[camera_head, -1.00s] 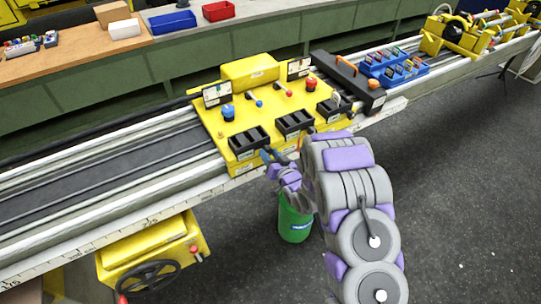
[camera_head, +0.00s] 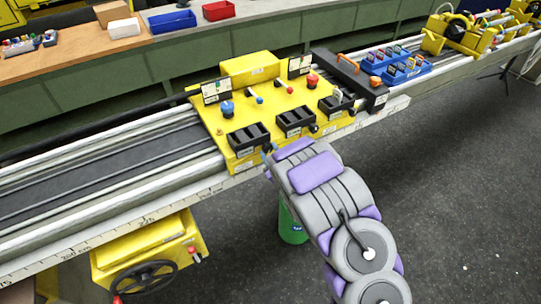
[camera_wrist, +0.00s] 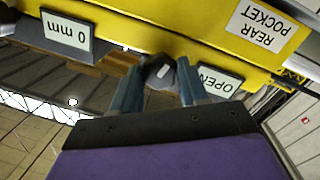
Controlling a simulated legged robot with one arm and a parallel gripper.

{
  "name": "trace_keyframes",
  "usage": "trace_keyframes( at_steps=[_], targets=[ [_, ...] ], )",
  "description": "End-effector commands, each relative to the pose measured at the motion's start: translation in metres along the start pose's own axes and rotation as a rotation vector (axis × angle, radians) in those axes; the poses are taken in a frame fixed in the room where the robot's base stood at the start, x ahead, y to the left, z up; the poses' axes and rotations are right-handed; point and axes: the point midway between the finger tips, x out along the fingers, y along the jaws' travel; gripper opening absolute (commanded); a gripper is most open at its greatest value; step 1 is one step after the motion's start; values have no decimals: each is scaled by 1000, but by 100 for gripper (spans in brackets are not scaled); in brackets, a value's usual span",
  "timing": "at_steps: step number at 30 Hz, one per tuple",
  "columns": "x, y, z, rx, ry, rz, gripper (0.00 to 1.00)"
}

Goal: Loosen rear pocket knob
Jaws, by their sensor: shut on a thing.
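The rear pocket knob (camera_wrist: 160,71) is a dark knob with a light mark, under the yellow carriage edge in the wrist view. My gripper (camera_wrist: 160,88) has its two blue-grey fingers on either side of the knob and is shut on it. A "REAR POCKET" label (camera_wrist: 264,27) is on the yellow face at upper right, and an "OPEN" label (camera_wrist: 218,81) sits right beside the knob.
A "0 mm" plate (camera_wrist: 66,36) is left of the knob. Black pockets (camera_head: 249,137) line the carriage's near edge. A green bin (camera_head: 292,225) stands below, partly behind my arm. A yellow box with a handwheel (camera_head: 146,277) hangs under the rail.

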Motion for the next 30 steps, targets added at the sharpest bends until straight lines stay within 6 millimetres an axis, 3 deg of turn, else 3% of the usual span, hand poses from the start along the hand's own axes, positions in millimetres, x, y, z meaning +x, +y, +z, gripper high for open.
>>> trace_keyframes(
  at_steps=[9, 25, 26, 30],
  targets=[
    [-1, -3, 3, -115, 6, 5, 13],
    [0, -2, 1, -136, 11, 8, 13],
    [0, -2, 1, -136, 11, 8, 46],
    [0, -2, 0, -136, 13, 9, 59]
  ],
)
